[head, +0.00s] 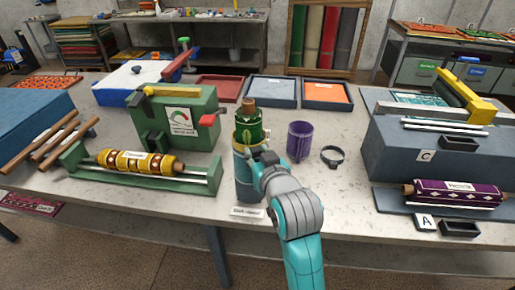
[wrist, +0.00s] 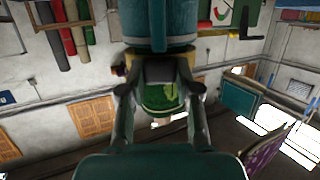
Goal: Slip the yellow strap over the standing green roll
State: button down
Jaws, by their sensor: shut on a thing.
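The green roll (head: 249,126) stands upright with its tan core end showing at the top. Its lower part is hidden inside a teal cylinder (head: 243,186). My gripper (head: 262,158) is at the front right of the cylinder's upper part. In the wrist view, which is upside down, my gripper (wrist: 163,72) is shut on a small grey piece (wrist: 165,71) beside the cylinder's wider rim band (wrist: 160,50). The green roll (wrist: 160,96) shows between the fingers.
A purple cylinder (head: 300,141) and a dark ring (head: 332,156) stand to the right on the table (head: 320,205). A green machine (head: 175,118) and a yellow patterned roll (head: 140,162) are to the left. A grey block (head: 410,160) stands at the right.

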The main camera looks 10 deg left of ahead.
jog(key=shift+f, duration=0.15)
jog(key=c, duration=0.7)
grip_release()
jog(key=shift+c, duration=0.2)
